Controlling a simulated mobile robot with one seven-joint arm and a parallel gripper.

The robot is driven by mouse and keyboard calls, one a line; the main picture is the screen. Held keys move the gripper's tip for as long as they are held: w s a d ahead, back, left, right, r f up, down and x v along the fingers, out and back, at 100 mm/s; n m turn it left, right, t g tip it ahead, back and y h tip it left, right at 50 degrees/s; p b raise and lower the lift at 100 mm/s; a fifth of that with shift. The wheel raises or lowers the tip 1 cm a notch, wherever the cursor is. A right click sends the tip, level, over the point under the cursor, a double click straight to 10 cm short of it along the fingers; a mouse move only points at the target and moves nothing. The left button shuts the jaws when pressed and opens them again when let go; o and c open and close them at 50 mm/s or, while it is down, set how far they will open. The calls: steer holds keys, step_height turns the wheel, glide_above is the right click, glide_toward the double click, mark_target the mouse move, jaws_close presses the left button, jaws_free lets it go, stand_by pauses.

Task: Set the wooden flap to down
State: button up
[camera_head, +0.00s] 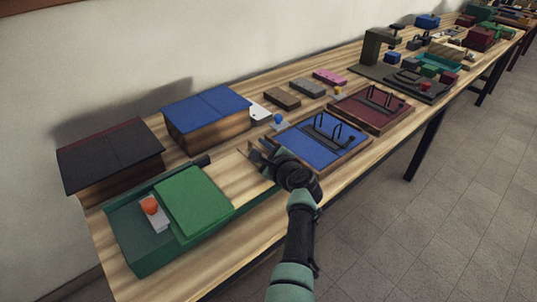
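A pale wooden flap (240,181) shows near the front of the table, just right of the green panel (193,194) on the green tray (150,255). It looks low and nearly flat, but I cannot tell its exact tilt. My gripper (256,155) is at the flap's right end, close to its edge. I cannot tell whether it touches the flap. The fingers are small and partly hidden by my wrist, so their opening is unclear.
A blue-topped box (207,112) and a dark-topped box (110,153) stand behind. A blue board with black handles (323,139) lies right of my gripper, with a dark red board (372,107) beyond. An orange ball (150,205) sits on a pale block in the tray.

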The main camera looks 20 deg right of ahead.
steer(key=p+v, duration=0.4)
steer(key=v, duration=0.8)
steer(key=shift+s+r, duration=0.15)
steer(key=shift+s, duration=0.15)
steer(key=a+r+n+t+h+p, duration=0.1)
steer(key=a+r+n+t, duration=0.3)
steer(key=r, duration=0.7)
steer(key=a+r+n+p, duration=0.25)
steer(key=r+n, duration=0.35)
steer(key=r, duration=0.6)
steer(key=a+r+n+t+h, duration=0.1)
steer(key=a+r+n, duration=0.35)
steer(key=r, duration=0.65)
steer(key=s+a+r+n+t+p, duration=0.1)
steer(key=s+a+r+n+t, duration=0.1)
steer(key=s+r, duration=0.4)
steer(key=s+a+r+n+t+p, duration=0.1)
steer(key=s+a+r+n+t, duration=0.2)
steer(key=r, duration=0.7)
steer(key=s+a+r+n+t+y+p, duration=0.1)
steer(key=s+a+r+n+t, duration=0.1)
steer(key=s+a+r+n, duration=0.4)
steer(key=s+r+n, duration=0.1)
steer(key=s+r, duration=0.2)
steer(key=shift+s+t, duration=0.3)
steer(key=shift+t, duration=0.1)
steer(key=shift+f, duration=0.1)
